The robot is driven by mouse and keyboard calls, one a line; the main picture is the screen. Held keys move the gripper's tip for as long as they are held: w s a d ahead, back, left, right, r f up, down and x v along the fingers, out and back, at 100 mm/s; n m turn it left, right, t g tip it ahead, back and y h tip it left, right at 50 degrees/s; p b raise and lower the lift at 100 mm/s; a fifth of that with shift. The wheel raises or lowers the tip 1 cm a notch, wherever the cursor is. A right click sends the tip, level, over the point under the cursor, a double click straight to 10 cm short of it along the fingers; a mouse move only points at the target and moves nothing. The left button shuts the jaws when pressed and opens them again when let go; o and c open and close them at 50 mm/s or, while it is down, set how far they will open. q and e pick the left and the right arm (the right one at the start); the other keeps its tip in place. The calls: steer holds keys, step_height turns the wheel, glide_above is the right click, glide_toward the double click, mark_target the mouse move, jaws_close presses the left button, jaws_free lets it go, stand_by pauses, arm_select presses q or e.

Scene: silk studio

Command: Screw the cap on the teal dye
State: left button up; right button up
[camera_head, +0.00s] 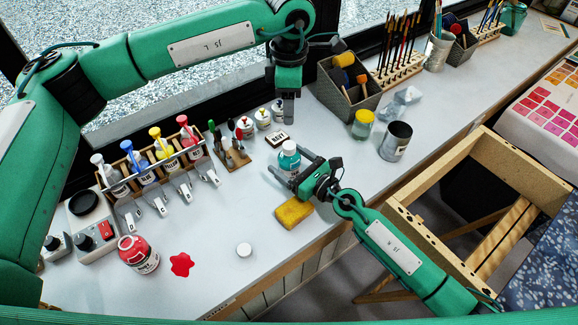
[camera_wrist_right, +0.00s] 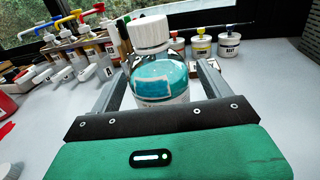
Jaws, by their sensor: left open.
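The teal dye bottle (camera_head: 289,160) stands upright on the table, with teal liquid and a pale label. It also shows in the right wrist view (camera_wrist_right: 160,78). A white cap (camera_wrist_right: 149,33) sits on its neck; how tightly, I cannot tell. My right gripper (camera_head: 294,167) is low at the bottle, with one finger on each side. In the right wrist view narrow gaps show between the fingers and the glass, so it looks open. My left gripper (camera_head: 288,118) is open and empty, pointing down above the table behind the bottle, apart from it.
A yellow sponge (camera_head: 294,212) lies just in front of the bottle. A loose white cap (camera_head: 244,250), a red spill (camera_head: 181,264) and a red bottle (camera_head: 138,254) are at front left. A yellow-lidded jar (camera_head: 362,124) and metal can (camera_head: 396,141) stand right.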

steer(key=shift+d, duration=0.1)
steer(key=b+v, duration=0.1)
steer(key=v, duration=0.3)
steer(key=b+v, duration=0.1)
steer(key=v, duration=0.3)
steer(key=b+v, duration=0.1)
steer(key=v, duration=0.3)
steer(key=shift+s+f, duration=0.1)
steer(key=shift+f, duration=0.15)
arm_select(q)
steer(key=shift+f, duration=1.75)
arm_select(e)
steer(key=shift+v, duration=0.75)
steer(key=shift+r, duration=0.25)
